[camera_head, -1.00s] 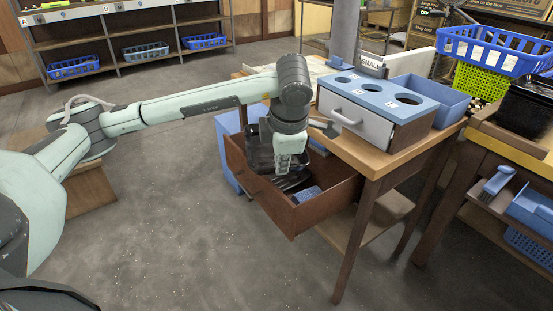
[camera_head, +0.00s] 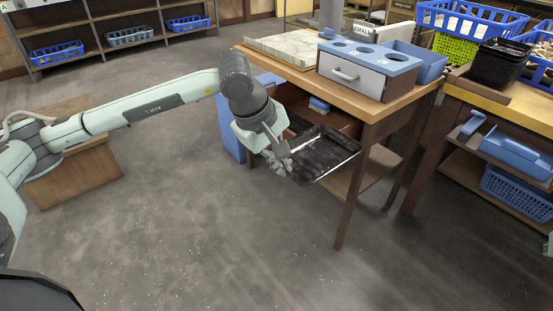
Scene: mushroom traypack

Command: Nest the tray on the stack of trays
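A black, shallow rectangular tray (camera_head: 328,152) hangs tilted in the air in front of the wooden table. My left gripper (camera_head: 284,161) is at the tray's left edge and appears shut on it; the exact finger contact is small and hard to see. A black stack of trays (camera_head: 498,66) stands on the yellow-topped table at the right, apart from the held tray. My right gripper is not clearly seen.
The wooden table (camera_head: 290,72) carries a blue-topped drawer box (camera_head: 369,70) and a pale slab (camera_head: 284,47). A brown drawer (camera_head: 298,103) under it is partly hidden. Blue baskets (camera_head: 481,22) sit behind the stack. Floor in front is clear.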

